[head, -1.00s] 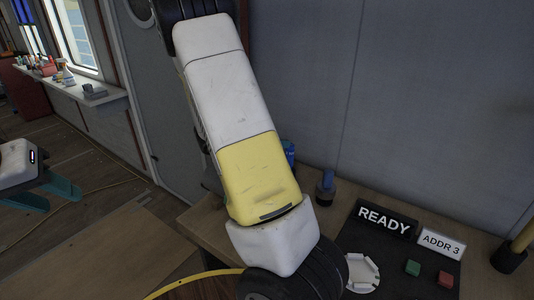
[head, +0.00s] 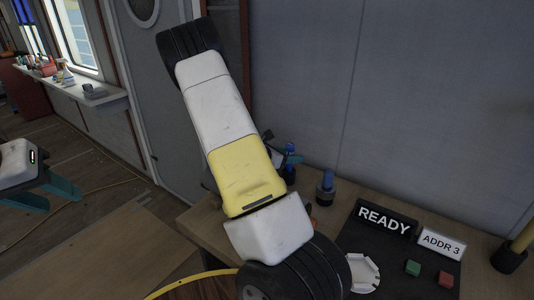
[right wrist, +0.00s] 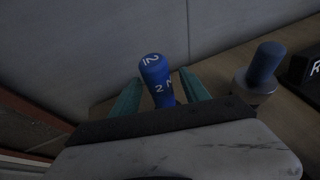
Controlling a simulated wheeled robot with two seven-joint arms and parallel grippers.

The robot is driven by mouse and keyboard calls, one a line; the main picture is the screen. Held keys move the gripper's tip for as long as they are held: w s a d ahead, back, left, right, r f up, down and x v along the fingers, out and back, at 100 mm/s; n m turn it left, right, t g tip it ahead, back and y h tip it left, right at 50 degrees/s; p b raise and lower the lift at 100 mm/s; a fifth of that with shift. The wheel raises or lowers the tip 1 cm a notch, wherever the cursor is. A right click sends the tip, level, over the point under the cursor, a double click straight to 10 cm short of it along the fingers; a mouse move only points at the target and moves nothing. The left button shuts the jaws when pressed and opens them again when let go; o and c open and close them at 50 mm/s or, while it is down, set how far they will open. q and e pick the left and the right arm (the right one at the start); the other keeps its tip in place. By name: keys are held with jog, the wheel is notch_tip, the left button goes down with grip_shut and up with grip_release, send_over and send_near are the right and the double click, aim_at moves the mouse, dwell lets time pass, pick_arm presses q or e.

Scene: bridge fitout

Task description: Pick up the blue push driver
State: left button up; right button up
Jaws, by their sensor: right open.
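A blue push driver (right wrist: 157,76) with white "2 N" markings stands upright in the right wrist view, its handle between the teal fingers of my right gripper (right wrist: 160,80). The fingers are apart, with a gap on each side of the handle. Its lower part is hidden by my gripper body. In the head view, the blue handle (head: 289,173) shows just right of my right arm, which hides most of that gripper. My left gripper (head: 48,194) is at the left edge of the head view, its teal fingers apart and empty, far from the driver.
A second blue-handled tool (head: 326,187) stands close by to the right, with a grey collar (right wrist: 254,88) in the right wrist view. A READY sign (head: 384,220), a white ring (head: 362,273), and green (head: 412,268) and red (head: 445,278) blocks are on the right. A wall stands behind.

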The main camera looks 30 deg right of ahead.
grip_shut()
jog(key=shift+r, duration=0.1)
dwell(0.3)
notch_tip(320, 180, up, 10)
jog(key=shift+f, duration=0.1)
jog(key=c, duration=0.6)
grip_release()
grip_shut()
